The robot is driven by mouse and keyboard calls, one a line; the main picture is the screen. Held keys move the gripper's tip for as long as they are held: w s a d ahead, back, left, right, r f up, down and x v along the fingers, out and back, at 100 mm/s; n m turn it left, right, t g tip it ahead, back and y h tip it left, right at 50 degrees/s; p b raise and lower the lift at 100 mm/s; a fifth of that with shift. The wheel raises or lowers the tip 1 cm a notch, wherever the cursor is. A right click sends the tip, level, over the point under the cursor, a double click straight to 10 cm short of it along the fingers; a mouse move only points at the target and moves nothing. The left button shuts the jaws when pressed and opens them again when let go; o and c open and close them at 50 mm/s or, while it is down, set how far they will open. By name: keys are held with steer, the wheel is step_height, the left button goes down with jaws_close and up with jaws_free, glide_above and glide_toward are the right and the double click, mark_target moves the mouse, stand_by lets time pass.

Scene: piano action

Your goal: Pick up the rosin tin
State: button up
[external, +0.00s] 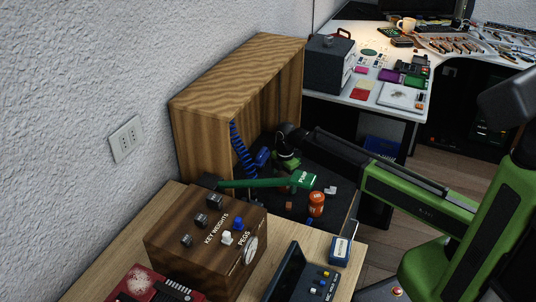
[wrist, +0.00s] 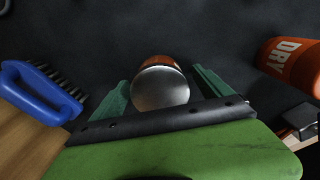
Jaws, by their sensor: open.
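The rosin tin (wrist: 160,88) shows in the middle of the wrist view as a round silver top with an orange-brown side beyond it. My gripper (wrist: 161,76) is open, with one green finger to the left of the tin and one to the right. Whether either finger touches the tin I cannot tell. In the external view my gripper (external: 287,161) points down over the dark surface inside the wooden case. I cannot make out the tin for certain there.
A blue-handled brush (wrist: 38,92) lies left of my gripper and an orange bottle marked DRY (wrist: 292,65) lies right. In the external view stand a wooden case (external: 205,105), a green PUMP tool (external: 265,183), the orange bottle (external: 316,204) and a KEY WEIGHTS box (external: 195,250).

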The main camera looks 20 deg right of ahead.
steer(key=c, duration=1.6)
steer(key=shift+r, duration=0.1)
step_height(320, 180, up, 5)
steer(key=p, duration=0.5)
steer(key=shift+d+r, duration=0.1)
steer(key=d+r+p, duration=0.5)
steer(key=d+p, duration=0.1)
steer(key=d, duration=0.5)
steer(key=shift+s+d+r, duration=0.2)
steer(key=shift+s+r, duration=0.15)
steer(key=shift+s, duration=0.1)
